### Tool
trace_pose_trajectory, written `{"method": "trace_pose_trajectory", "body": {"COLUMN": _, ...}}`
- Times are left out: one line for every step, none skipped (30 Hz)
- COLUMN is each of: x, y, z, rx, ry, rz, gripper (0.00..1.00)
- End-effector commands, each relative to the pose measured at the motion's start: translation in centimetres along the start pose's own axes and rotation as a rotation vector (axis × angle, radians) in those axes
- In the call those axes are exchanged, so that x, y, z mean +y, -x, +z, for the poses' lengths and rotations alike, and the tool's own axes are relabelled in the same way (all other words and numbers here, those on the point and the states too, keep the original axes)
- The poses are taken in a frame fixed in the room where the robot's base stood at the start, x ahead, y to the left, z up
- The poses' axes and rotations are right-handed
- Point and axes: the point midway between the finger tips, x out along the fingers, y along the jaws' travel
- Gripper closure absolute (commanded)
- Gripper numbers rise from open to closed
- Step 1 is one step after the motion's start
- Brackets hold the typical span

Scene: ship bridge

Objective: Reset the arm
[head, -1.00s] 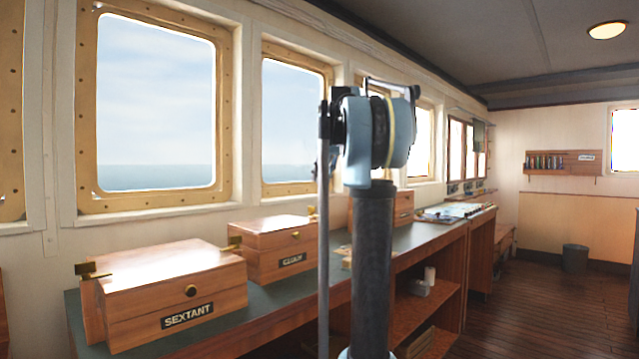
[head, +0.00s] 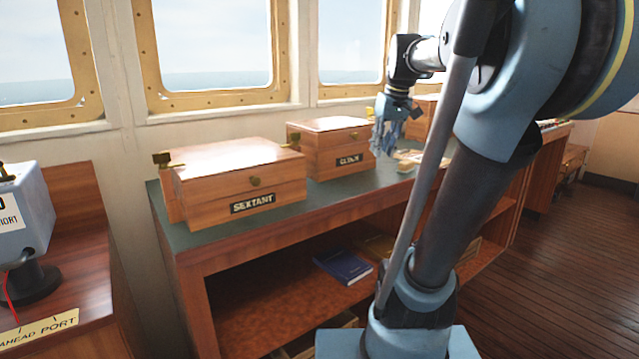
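My arm rises from its blue base at the lower right of the head view and bends forward over the counter. My gripper (head: 385,147) hangs fingers down near the counter's far part, just right of the second wooden box. It is small and seen from the side, so I cannot tell whether its fingers are apart. No held object can be made out.
A wooden box labelled SEXTANT (head: 240,182) and a second labelled box (head: 335,145) stand on the green-topped counter (head: 222,228). A blue book (head: 343,266) lies on the shelf below. A grey instrument (head: 20,225) stands at left. Wooden floor (head: 545,262) is clear at right.

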Motion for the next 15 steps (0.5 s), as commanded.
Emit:
{"method": "trace_pose_trajectory", "body": {"x": -0.6, "y": -1.5, "z": 2.0, "rx": -0.007, "ry": -0.018, "rz": 0.006, "gripper": 0.75}}
{"method": "trace_pose_trajectory", "body": {"x": -0.9, "y": -2.3, "z": 3.1, "rx": -0.011, "ry": -0.03, "rz": 0.011, "gripper": 0.75}}
{"method": "trace_pose_trajectory", "body": {"x": -1.2, "y": -3.4, "z": 4.6, "rx": -0.015, "ry": -0.048, "rz": 0.016, "gripper": 0.75}}
{"method": "trace_pose_trajectory", "body": {"x": -1.5, "y": -4.2, "z": 5.6, "rx": -0.018, "ry": -0.061, "rz": 0.02, "gripper": 0.75}}
{"method": "trace_pose_trajectory", "body": {"x": -1.8, "y": -5.0, "z": 6.7, "rx": -0.022, "ry": -0.072, "rz": 0.024, "gripper": 0.75}}
{"method": "trace_pose_trajectory", "body": {"x": -2.1, "y": -6.1, "z": 8.0, "rx": -0.026, "ry": -0.089, "rz": 0.031, "gripper": 0.75}}
{"method": "trace_pose_trajectory", "body": {"x": -2.3, "y": -6.9, "z": 9.1, "rx": -0.029, "ry": -0.1, "rz": 0.035, "gripper": 0.75}}
{"method": "trace_pose_trajectory", "body": {"x": -2.6, "y": -7.8, "z": 10.1, "rx": -0.032, "ry": -0.113, "rz": 0.039, "gripper": 0.75}}
{"method": "trace_pose_trajectory", "body": {"x": -2.9, "y": -8.9, "z": 11.5, "rx": -0.036, "ry": -0.13, "rz": 0.045, "gripper": 0.75}}
{"method": "trace_pose_trajectory", "body": {"x": -3.1, "y": -9.8, "z": 12.5, "rx": -0.039, "ry": -0.142, "rz": 0.05, "gripper": 0.75}}
{"method": "trace_pose_trajectory", "body": {"x": -3.3, "y": -10.7, "z": 13.6, "rx": -0.041, "ry": -0.155, "rz": 0.055, "gripper": 0.75}}
{"method": "trace_pose_trajectory", "body": {"x": -3.5, "y": -11.9, "z": 15.1, "rx": -0.045, "ry": -0.17, "rz": 0.061, "gripper": 0.75}}
{"method": "trace_pose_trajectory", "body": {"x": -3.7, "y": -12.8, "z": 16.1, "rx": -0.048, "ry": -0.183, "rz": 0.066, "gripper": 0.75}}
{"method": "trace_pose_trajectory", "body": {"x": -3.9, "y": -13.8, "z": 17.2, "rx": -0.05, "ry": -0.195, "rz": 0.07, "gripper": 0.75}}
{"method": "trace_pose_trajectory", "body": {"x": -4.2, "y": -14.9, "z": 18.5, "rx": -0.053, "ry": -0.21, "rz": 0.077, "gripper": 0.75}}
